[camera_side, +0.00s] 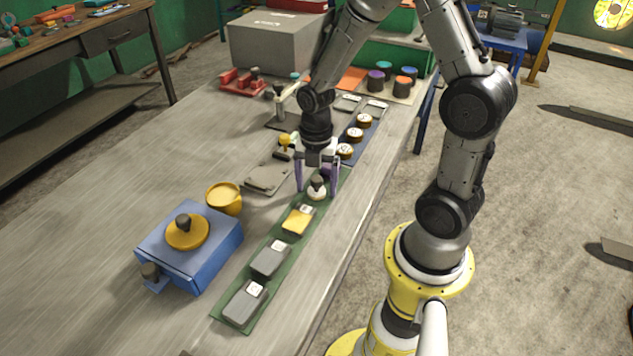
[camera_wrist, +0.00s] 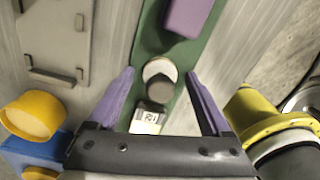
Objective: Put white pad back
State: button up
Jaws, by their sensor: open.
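The white pad (camera_side: 316,193) appears to be a round white piece with a dark grey knob on top. It stands on the long green strip (camera_side: 231,312), beyond the yellow pad (camera_side: 297,222). In the wrist view the white pad (camera_wrist: 153,70) shows its white top, with the knob covering its lower right part. My gripper (camera_side: 318,187) is open, pointing down, with its purple fingers on either side of the white pad. In the wrist view my gripper (camera_wrist: 160,73) has nothing between its fingertips except the pad below; whether they touch it I cannot tell.
Two grey pads (camera_side: 269,259) lie nearer on the strip. A purple pad (camera_wrist: 188,14) lies beyond the white one. A grey plate (camera_side: 266,178), a yellow cup (camera_side: 223,199) and a blue box (camera_side: 190,249) stand left. A blue strip (camera_side: 372,137) holds several round pieces behind.

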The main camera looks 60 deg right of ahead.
aim_at(316, 178)
notch_tip(316, 178, up, 12)
jog(key=s+a+r+m+t, duration=0.5)
jog(key=s+m, duration=0.6)
jog(key=m, duration=0.9)
notch_tip(316, 178, up, 3)
jog(key=a, duration=0.2)
jog(key=shift+a+r+m+t, duration=0.2)
jog(key=shift+a+m+t, duration=0.1)
jog(key=shift+t, duration=0.1)
